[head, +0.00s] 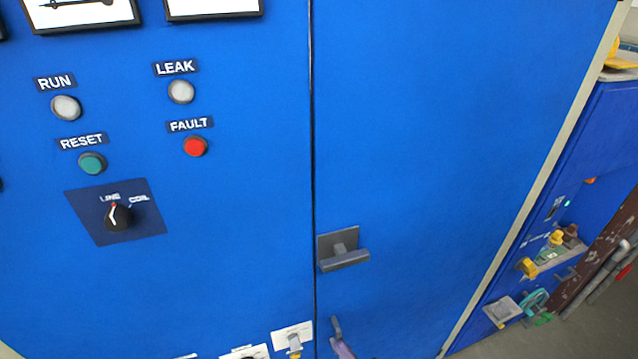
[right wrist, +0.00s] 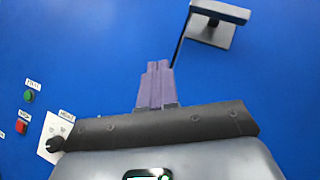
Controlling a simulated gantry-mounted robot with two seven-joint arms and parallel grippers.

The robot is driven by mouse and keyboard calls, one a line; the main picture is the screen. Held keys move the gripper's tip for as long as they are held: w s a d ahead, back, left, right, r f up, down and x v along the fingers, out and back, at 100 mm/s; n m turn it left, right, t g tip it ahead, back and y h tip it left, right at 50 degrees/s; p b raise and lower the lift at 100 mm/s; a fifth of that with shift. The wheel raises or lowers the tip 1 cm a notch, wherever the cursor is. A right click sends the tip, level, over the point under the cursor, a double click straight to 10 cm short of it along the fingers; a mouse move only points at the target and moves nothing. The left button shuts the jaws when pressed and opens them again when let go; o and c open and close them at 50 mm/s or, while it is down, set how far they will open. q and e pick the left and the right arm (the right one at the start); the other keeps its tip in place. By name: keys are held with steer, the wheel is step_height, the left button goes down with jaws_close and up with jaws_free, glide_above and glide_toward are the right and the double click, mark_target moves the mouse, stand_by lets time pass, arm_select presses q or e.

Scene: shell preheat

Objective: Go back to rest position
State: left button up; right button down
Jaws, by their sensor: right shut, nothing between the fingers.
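My right gripper shows in the right wrist view (right wrist: 155,66) with its purple fingers together and nothing held between them. Its tips point toward the blue cabinet front, below and left of a grey door handle (right wrist: 218,14). In the head view a small purple part of this gripper (head: 342,349) shows at the bottom edge, below the same door handle (head: 344,258). The fingers look apart from the handle. My left gripper is in neither view.
The blue cabinet (head: 420,120) fills most of the head view. It carries RUN and LEAK lamps, a green RESET button (head: 92,163), a red FAULT button (head: 195,146) and a LINE/COIL knob (head: 118,217). Another blue unit with valves (head: 545,255) stands at right.

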steer(key=s+f+n+g+h+p, duration=0.1)
steer(key=s+n+g+h+p, duration=0.3)
steer(key=s, duration=0.6)
steer(key=s+d+r+n+g+h+p, duration=0.2)
steer(key=s+d+n+g+h, duration=0.3)
steer(key=n, duration=0.4)
steer(key=s+d+r+n+g+h+p, duration=0.2)
steer(key=s+d+n+g+h, duration=0.4)
steer(key=s+d+n+h, duration=0.1)
steer(key=s+d+n, duration=0.1)
steer(key=d+n, duration=0.1)
steer(key=shift+s+d+r+n, duration=0.15)
steer(key=shift+d+r+n, duration=0.15)
steer(key=shift+n, duration=0.1)
